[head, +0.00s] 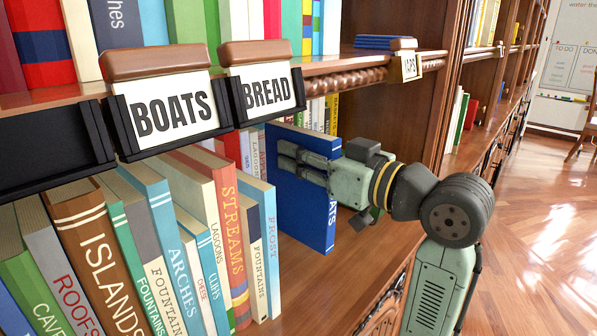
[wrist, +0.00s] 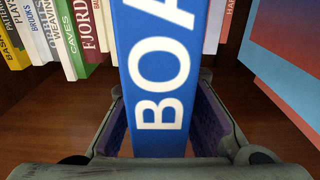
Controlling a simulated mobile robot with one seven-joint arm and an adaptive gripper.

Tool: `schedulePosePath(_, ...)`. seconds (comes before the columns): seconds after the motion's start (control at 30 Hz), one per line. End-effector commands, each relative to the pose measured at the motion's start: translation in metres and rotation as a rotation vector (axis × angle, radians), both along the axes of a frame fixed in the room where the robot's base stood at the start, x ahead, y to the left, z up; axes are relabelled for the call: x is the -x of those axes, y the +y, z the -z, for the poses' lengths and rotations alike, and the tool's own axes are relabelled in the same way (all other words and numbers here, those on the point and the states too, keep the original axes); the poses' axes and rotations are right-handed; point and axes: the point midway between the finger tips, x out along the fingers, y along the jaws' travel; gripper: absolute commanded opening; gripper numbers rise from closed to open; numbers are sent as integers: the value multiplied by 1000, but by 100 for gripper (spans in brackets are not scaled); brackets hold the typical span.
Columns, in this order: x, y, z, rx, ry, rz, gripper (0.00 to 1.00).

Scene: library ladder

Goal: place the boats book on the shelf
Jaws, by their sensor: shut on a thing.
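The blue boats book (head: 299,200) stands upright at the lower shelf (head: 349,268), to the right of the row of books. Its spine, with large white letters, fills the middle of the wrist view (wrist: 158,75). My gripper (head: 301,162) is shut on the book, with one finger across its near cover. In the wrist view my gripper's pads (wrist: 160,125) lie on both sides of the spine. I cannot tell whether the book's bottom edge touches the shelf board.
A row of books ends with a light blue one (head: 262,240) left of the boats book. BOATS (head: 172,110) and BREAD (head: 265,90) label holders hang on the upper shelf's edge. Bare shelf lies right of the book. More books (wrist: 75,40) stand behind.

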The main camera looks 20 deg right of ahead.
Motion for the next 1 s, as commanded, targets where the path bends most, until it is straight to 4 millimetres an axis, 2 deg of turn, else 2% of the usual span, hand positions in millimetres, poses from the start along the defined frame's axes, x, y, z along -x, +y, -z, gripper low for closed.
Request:
schedulePosePath(0.23, 1, 0, 29, -3, 1, 1, 0)
schedulePosePath(0.73, -3, 2, 40, 1, -3, 0, 0)
schedulePosePath(0.77, -3, 2, 39, 1, -1, 0, 22)
schedulePosePath(1.0, -3, 2, 39, 1, -1, 0, 38)
